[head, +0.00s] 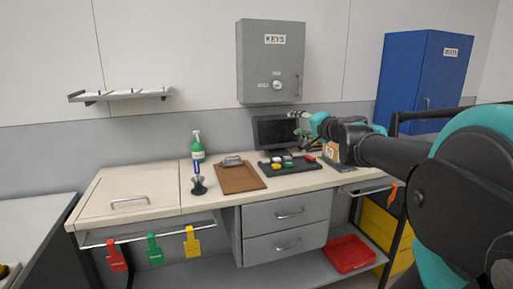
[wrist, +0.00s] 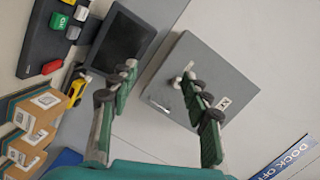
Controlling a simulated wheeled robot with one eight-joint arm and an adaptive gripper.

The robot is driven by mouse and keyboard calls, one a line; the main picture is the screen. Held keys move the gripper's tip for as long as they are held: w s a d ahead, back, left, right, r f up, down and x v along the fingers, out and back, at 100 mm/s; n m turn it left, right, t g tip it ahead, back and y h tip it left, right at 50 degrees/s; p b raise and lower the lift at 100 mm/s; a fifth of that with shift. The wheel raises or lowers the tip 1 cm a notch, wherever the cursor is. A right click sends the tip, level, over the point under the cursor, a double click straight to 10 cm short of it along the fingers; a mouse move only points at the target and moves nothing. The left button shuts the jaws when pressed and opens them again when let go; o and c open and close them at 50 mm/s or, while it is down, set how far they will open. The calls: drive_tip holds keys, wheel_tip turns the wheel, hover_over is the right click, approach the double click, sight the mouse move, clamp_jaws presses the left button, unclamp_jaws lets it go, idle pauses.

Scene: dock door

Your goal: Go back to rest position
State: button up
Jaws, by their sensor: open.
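My gripper (head: 302,120) is at the end of my arm, which reaches in from the right in the head view. It appears in front of the wall just below the grey KEYS cabinet (head: 258,60) and beside the dark monitor (head: 270,130). In the wrist view my gripper (wrist: 158,76) has its two green fingers spread apart with nothing between them. Beyond the fingers, the wrist view shows the grey cabinet (wrist: 205,65) with its light knob (wrist: 177,80), and the monitor (wrist: 122,45). I cannot tell exactly how far the fingers are from the cabinet.
A button panel (head: 290,166), a clipboard (head: 240,178), a green spray bottle (head: 197,147) and a dark stand (head: 198,187) are on the counter. Boxes (wrist: 35,112) and a yellow toy-like vehicle (wrist: 75,92) sit near the panel. A blue cabinet (head: 420,75) hangs at right.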

drive_tip(key=s+a+f+n+g, duration=0.2)
drive_tip(key=s+f, duration=0.2)
drive_tip(key=f, duration=0.4)
drive_tip(key=s+a+f+n+g, duration=0.2)
drive_tip(key=s+f+g, duration=0.1)
drive_tip(key=f, duration=0.5)
drive_tip(key=s+d+f+n+g+h, duration=0.2)
drive_tip(key=s+d+f+h, duration=0.1)
drive_tip(key=s+f, duration=0.7)
drive_tip(key=s+d+f+n+g+h, duration=0.2)
drive_tip(key=s+d+f+g+h, duration=0.1)
drive_tip(key=s+f, duration=0.6)
wheel_tip(320, 180, down, 4)
drive_tip(key=d+h, duration=0.1)
drive_tip(key=d, duration=0.1)
drive_tip(key=shift+s+d+f+g, duration=0.15)
drive_tip(key=shift+s+d+g, duration=0.15)
drive_tip(key=shift+s+d, duration=0.1)
